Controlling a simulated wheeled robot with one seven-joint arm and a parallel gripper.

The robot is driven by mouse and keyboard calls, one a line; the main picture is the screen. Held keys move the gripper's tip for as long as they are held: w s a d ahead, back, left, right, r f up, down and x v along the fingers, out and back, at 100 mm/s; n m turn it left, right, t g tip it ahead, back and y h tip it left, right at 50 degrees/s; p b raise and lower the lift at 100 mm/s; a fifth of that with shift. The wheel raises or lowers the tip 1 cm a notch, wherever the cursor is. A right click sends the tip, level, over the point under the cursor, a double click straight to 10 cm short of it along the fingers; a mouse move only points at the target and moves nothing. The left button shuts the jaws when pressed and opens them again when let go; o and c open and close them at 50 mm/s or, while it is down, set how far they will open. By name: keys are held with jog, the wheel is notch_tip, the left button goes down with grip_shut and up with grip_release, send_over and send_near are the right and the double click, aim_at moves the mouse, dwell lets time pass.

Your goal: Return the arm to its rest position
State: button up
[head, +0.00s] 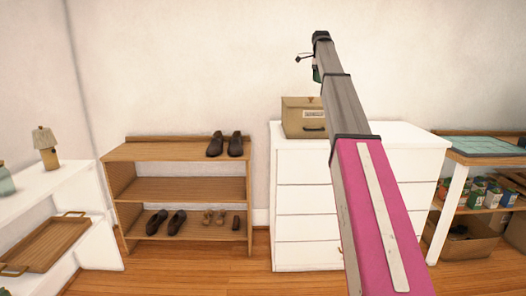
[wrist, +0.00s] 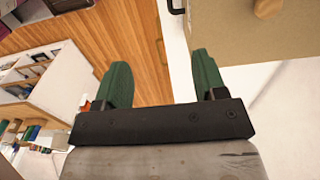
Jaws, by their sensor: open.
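My arm (head: 370,205), with a pink link and a grey link, reaches forward and up through the middle of the head view. Its far end is in front of the wall, above the white dresser. In the wrist view my gripper (wrist: 157,64) has its two green fingers spread apart with nothing between them. In the head view the gripper is mostly hidden behind the arm's end; only a small bit of green shows. The tan box (head: 302,117) on the dresser also shows close beyond the right finger in the wrist view (wrist: 235,35).
The white dresser (head: 300,205) stands ahead. A wooden shoe rack (head: 180,188) stands left of it, with several shoes. A white shelf (head: 50,182) with a lamp and tray is at far left. A table (head: 447,200) with cans below is at right. Wooden floor shows between.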

jog(key=s+a+f+n, duration=0.1)
jog(key=s+f+n, duration=0.3)
jog(key=f, duration=1)
jog(key=s+a+f+n, duration=0.2)
jog(key=s+f, duration=0.4)
jog(key=f, duration=0.7)
jog(key=s+a+f+n, duration=0.1)
jog(key=s+f+n, duration=0.35)
jog(key=f, duration=0.95)
jog(key=s+a+f+n, duration=0.1)
jog(key=s+f+n, duration=0.2)
jog(key=s+f, duration=0.9)
jog(key=s+a+f+n, duration=0.2)
jog(key=s+f+n, duration=0.2)
jog(key=s+f, duration=0.7)
jog(key=s, duration=0.7)
jog(key=shift+f, duration=0.4)
